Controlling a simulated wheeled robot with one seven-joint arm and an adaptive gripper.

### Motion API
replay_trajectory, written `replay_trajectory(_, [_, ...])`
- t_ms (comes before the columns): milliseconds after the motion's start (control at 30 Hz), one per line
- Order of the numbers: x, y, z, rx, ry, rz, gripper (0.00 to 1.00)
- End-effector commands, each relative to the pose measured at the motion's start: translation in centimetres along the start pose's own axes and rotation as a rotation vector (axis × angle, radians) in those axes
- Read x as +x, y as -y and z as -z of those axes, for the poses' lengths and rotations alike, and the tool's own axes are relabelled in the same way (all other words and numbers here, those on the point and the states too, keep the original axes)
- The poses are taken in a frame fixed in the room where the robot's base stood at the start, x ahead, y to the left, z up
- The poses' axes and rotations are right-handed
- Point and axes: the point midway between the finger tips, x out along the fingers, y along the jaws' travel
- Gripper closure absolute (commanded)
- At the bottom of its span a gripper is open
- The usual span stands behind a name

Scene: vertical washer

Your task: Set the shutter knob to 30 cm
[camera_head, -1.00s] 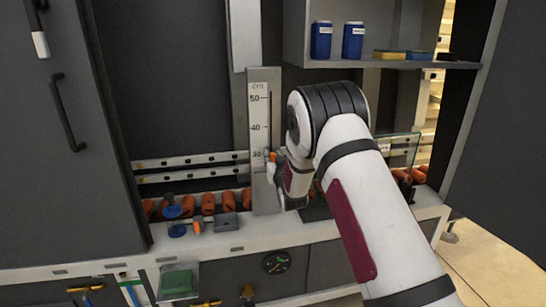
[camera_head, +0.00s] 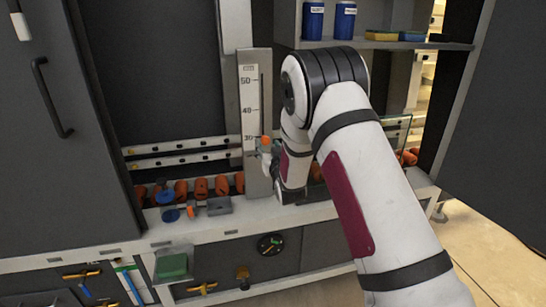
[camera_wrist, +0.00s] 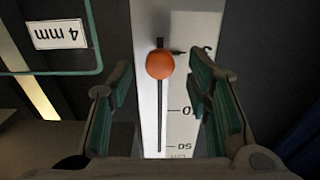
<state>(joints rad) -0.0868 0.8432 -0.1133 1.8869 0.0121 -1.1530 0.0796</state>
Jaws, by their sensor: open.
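The shutter knob is a round orange ball on a dark vertical slot in a pale scale plate (camera_head: 255,110) marked 30, 40 and 50. In the head view the knob (camera_head: 266,140) is level with the 30 mark. The wrist view sees the scale upside down; there the knob (camera_wrist: 160,66) has a small dark pointer beside a partly hidden number starting with 3. My gripper (camera_wrist: 163,72) is open, with one green-padded finger on each side of the knob and visible gaps between. In the head view my gripper (camera_head: 266,158) is at the plate's lower part, partly hidden by my arm.
A shelf (camera_head: 390,43) with blue canisters (camera_head: 344,20) is at upper right. Orange cylinders (camera_head: 201,187) and a blue knob (camera_head: 166,196) stand left of the plate's foot on the counter. A tall dark cabinet door (camera_head: 50,190) is at left. A "4 mm" label (camera_wrist: 59,35) shows in the wrist view.

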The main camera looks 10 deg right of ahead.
Motion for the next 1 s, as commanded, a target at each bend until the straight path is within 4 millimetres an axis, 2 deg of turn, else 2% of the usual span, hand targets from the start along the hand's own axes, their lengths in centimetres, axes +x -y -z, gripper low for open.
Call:
replay_trajectory(33, [-1.1,0.0,0.0,0.001,0.002,0.000,0.55])
replay_trajectory(200, [-4.3,0.0,-0.1,0.001,0.003,0.000,0.55])
replay_trajectory(400, [-6.8,0.0,-0.1,0.001,0.002,0.000,0.55])
replay_trajectory(567, [-7.5,0.0,-0.1,0.000,0.001,0.000,0.55])
replay_trajectory(867, [-7.5,0.0,0.0,0.000,0.002,0.000,0.55])
replay_trajectory(1000, [-7.6,-0.1,0.9,0.004,0.038,-0.005,0.55])
